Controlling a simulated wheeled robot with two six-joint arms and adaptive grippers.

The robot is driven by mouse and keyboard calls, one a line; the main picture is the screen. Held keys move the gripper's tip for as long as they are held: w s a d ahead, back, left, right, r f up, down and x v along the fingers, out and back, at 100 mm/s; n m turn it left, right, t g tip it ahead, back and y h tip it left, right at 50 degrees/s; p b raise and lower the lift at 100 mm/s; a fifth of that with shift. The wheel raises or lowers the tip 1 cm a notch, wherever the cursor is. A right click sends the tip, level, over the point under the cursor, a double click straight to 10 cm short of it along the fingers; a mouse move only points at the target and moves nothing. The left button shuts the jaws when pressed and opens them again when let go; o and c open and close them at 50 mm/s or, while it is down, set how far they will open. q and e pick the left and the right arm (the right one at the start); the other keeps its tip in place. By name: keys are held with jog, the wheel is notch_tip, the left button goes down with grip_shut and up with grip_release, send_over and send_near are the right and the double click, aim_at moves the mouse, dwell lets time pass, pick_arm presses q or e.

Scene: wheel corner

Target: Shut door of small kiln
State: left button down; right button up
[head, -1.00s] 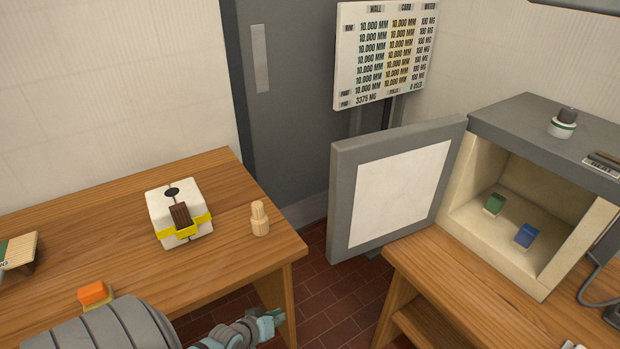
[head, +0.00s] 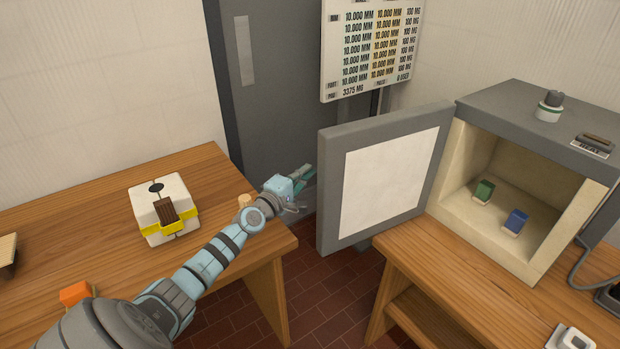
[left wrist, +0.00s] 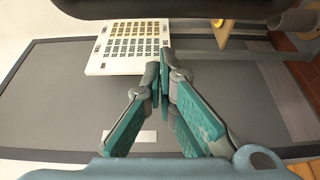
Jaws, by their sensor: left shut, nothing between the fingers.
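The small kiln (head: 530,115) is a grey box on the right-hand table, its cream inside open to view. Its door (head: 327,200), grey-framed with a white inner panel, stands wide open, swung out to the left over the gap between the tables. A green block (head: 484,191) and a blue block (head: 516,221) sit on the kiln floor. My left gripper (head: 306,172) is shut and empty, just left of the door's free edge; I cannot tell if it touches. In the left wrist view its closed fingers (left wrist: 160,85) point toward the grey wall panel and chart. My right gripper is out of view.
The left table (head: 90,225) holds a white box with a yellow band (head: 160,205), a wooden peg (head: 244,200) partly behind my arm, and an orange block (head: 75,292). A chart (head: 372,45) hangs behind the door. Brick floor (head: 330,300) shows between the tables.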

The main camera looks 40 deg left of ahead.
pick_arm(q)
jog(key=d, duration=0.1)
jog(key=s+d+r+p, duration=0.1)
jog(key=shift+d, duration=0.3)
